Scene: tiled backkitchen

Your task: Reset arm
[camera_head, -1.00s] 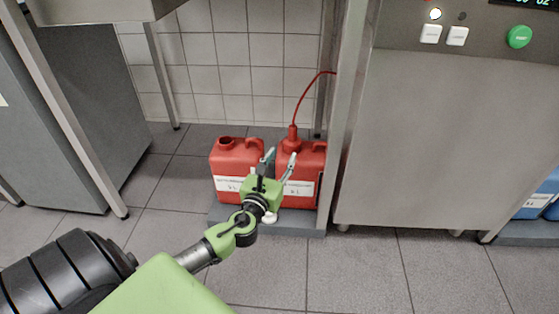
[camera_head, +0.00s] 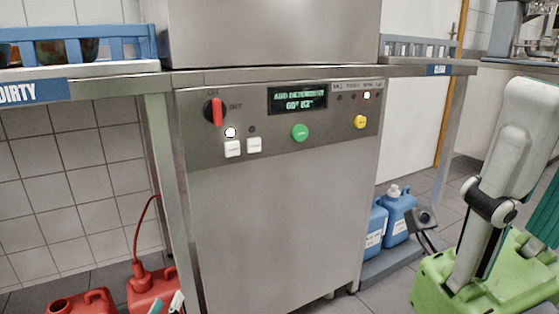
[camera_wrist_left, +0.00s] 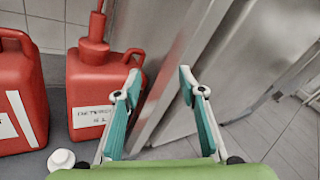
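My left gripper (camera_head: 166,303) shows only its fingertips at the bottom edge of the head view, in front of the right red canister (camera_head: 142,292). In the left wrist view it (camera_wrist_left: 161,84) is open, with nothing between its teal-padded fingers. That canister (camera_wrist_left: 85,85) stands just left of the fingers, with a red lance and hose (camera_head: 143,228) in its neck. The other red canister (camera_head: 82,303) has an open neck in the head view.
A steel dishwasher (camera_head: 280,200) stands in the middle, between tables marked DIRTY and CLEAN. A white cap (camera_wrist_left: 61,159) lies by the red canisters. A blue rack (camera_head: 120,45) is on the left table.

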